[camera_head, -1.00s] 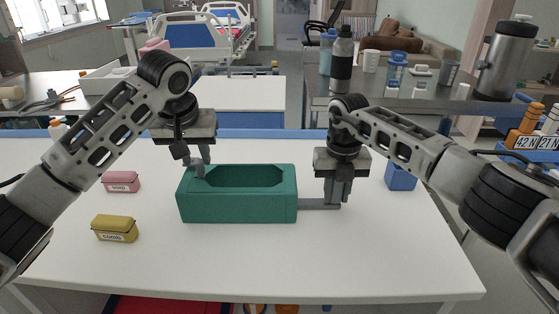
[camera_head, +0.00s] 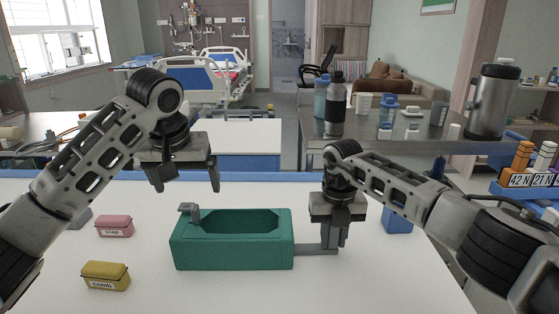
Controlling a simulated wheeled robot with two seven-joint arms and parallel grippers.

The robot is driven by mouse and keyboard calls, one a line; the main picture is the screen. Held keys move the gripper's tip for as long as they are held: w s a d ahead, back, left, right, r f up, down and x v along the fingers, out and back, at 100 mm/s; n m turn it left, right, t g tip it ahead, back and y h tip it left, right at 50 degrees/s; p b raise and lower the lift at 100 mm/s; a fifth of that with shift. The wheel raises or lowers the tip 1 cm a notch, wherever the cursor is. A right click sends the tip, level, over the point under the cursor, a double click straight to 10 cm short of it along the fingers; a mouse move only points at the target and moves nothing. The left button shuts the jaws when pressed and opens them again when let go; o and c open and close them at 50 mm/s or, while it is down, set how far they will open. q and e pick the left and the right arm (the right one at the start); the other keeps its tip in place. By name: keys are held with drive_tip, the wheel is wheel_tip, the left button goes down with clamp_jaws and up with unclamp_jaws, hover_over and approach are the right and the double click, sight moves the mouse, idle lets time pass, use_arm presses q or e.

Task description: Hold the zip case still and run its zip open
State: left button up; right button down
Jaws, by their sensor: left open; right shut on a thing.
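The zip case (camera_head: 232,256) is a green box-like case on the white table, with its top showing a wide eight-sided opening. A grey zip pull (camera_head: 189,210) stands at the left end of its top. My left gripper (camera_head: 188,188) is open and empty above the case's left part, apart from the pull. My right gripper (camera_head: 331,250) is shut on a grey tab (camera_head: 312,249) that sticks out from the case's right side. Its fingertips partly hide the tab.
A pink soap box (camera_head: 114,227) and a yellow comb box (camera_head: 106,276) lie left of the case. A blue object (camera_head: 397,220) stands behind my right arm. Bottles and cups stand on a grey counter (camera_head: 352,147) behind. The white table between the boxes and case is clear.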

drive_tip(key=c, duration=1.1)
unclamp_jaws()
